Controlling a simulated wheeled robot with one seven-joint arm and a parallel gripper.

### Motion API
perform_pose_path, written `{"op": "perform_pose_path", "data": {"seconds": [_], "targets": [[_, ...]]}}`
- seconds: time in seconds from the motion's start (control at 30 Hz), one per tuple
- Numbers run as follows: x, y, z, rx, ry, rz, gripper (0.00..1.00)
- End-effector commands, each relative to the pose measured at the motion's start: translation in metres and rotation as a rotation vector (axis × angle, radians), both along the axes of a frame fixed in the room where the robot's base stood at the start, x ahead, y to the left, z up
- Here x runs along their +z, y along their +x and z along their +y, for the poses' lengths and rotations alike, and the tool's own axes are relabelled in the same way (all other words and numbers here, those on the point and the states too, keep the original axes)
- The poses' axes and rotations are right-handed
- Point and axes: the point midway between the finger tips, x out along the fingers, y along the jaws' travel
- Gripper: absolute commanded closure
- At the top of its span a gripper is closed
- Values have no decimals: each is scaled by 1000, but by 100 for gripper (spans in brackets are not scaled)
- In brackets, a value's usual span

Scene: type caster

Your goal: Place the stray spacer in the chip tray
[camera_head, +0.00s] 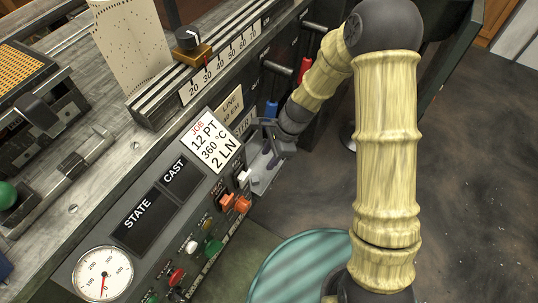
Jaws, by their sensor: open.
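My gripper (262,138) is at the end of the pale yellow arm, low beside the front panel of the type caster. Its dark fingers are small in the view and stand apart, open, just right of the white job card. A grey metal tray or ledge (262,179) juts from the machine below and beside the gripper; I cannot tell if it is the chip tray. I cannot make out the stray spacer; the gripper and arm cover part of this area.
Red (304,70) and blue (271,109) handles stand by the forearm. A scale rail (210,70) runs above the panel. A teal round surface (300,268) is below; dark floor lies right.

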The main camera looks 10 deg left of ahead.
Motion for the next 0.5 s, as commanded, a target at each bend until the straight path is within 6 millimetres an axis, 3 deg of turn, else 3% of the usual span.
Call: {"op": "perform_pose_path", "data": {"seconds": [0.5], "targets": [[3,0,-4,15,-3,-13,59]]}}
